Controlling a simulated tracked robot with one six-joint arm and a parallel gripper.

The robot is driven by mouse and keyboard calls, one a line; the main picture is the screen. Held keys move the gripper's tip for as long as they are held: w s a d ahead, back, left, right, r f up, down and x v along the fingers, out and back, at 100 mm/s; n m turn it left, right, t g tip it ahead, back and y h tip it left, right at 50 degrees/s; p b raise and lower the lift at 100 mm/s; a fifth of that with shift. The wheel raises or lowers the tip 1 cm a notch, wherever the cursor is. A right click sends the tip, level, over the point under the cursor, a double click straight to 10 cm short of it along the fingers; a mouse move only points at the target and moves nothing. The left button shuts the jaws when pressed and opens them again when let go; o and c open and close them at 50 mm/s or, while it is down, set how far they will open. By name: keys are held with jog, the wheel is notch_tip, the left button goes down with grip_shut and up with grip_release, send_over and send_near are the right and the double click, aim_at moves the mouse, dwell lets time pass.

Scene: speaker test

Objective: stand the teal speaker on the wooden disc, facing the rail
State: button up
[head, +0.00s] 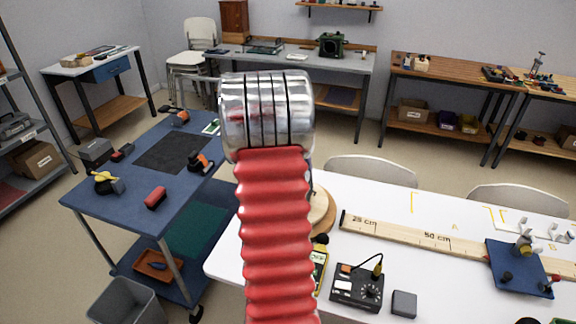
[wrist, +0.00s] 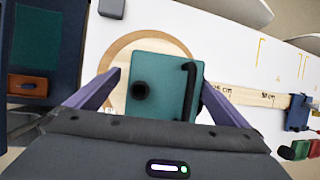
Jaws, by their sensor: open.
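The teal speaker (wrist: 165,78) shows in the wrist view as a box over the wooden disc (wrist: 112,57), with a dark round part at its left and a black handle along its right. I cannot tell which side is its front. My gripper (wrist: 160,80) is open, with a purple finger on either side of the speaker. The left finger is apart from it; the right one is close to its edge, and contact is unclear. In the head view my arm hides the speaker and gripper, and only the disc's right edge (head: 324,212) shows. The wooden rail (head: 440,240) runs right from near the disc.
On the white table, a black control box (head: 357,287) and a small grey block (head: 404,303) lie in front of the rail. A blue board (head: 518,268) with fittings is at its right end. A blue cart (head: 135,185) with tools stands left.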

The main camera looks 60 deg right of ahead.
jog(key=v, duration=1.2)
jog(key=shift+a+r, duration=0.15)
jog(key=shift+r, duration=0.2)
jog(key=w+a+f+m+t+y, duration=0.2)
jog(key=a+m+t, duration=0.1)
jog(key=a+m, duration=2)
jog(key=s+a+r+n+t+y, duration=0.1)
jog(key=s+a+t, duration=0.1)
jog(key=a, duration=1.2)
jog(key=s+a+r+n+t+y, duration=0.1)
jog(key=s+a+r+t, duration=0.1)
jog(key=a, duration=1.3)
jog(key=shift+s+a+n+y, duration=0.15)
jog(key=shift+s+n+y, duration=0.2)
jog(key=shift+s, duration=0.4)
